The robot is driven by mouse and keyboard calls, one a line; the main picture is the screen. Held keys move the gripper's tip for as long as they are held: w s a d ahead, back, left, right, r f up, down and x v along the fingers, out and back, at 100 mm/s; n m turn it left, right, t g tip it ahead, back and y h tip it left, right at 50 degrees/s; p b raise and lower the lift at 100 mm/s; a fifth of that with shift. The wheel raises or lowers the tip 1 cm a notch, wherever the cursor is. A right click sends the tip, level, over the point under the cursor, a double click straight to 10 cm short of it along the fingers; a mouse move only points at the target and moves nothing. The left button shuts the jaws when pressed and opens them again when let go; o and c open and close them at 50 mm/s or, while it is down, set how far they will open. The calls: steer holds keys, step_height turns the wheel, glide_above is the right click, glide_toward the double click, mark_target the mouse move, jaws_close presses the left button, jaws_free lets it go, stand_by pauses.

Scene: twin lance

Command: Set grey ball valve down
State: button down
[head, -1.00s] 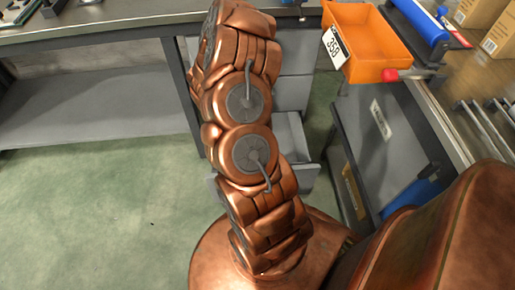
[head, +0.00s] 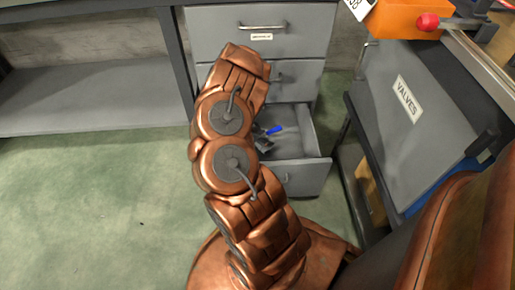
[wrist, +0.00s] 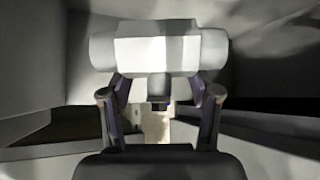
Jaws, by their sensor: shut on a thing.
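My gripper (wrist: 159,92) is shut on the grey ball valve (wrist: 158,50), a pale grey body with wide round ends lying across the fingertips in the wrist view. Grey walls surround it there. In the head view my arm reaches to the open lower drawer (head: 308,138) of a grey cabinet. A dark part of my gripper (head: 263,144) shows at that drawer, beside a small blue piece (head: 275,130). I cannot tell whether the blue piece belongs to the valve. My arm hides much of the drawer, and whether the valve touches its floor is unclear.
Closed cabinet drawers (head: 262,30) stand above the open one. Green floor (head: 90,210) is clear at left.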

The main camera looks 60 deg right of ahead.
steer(key=f, duration=0.1)
steer(key=s+f+b, duration=0.1)
steer(key=f, duration=0.1)
steer(key=shift+f+m, duration=0.3)
steer(key=b, duration=0.4)
glide_toward(266, 156)
steer(key=s+d, duration=0.1)
steer(key=s+d+f, duration=0.1)
steer(key=s, duration=0.1)
steer(key=s+d+f, duration=0.1)
steer(key=s, duration=0.1)
steer(key=shift+f, duration=0.2)
steer(key=shift+r, duration=0.1)
steer(key=shift+c, duration=1.3)
jaws_free()
steer(key=p+v, duration=0.2)
steer(key=v, duration=0.5)
steer(key=shift+w+r+p, duration=0.15)
steer(key=shift+w+p, duration=0.1)
steer(key=shift+p, duration=0.05)
steer(key=shift+a, duration=0.1)
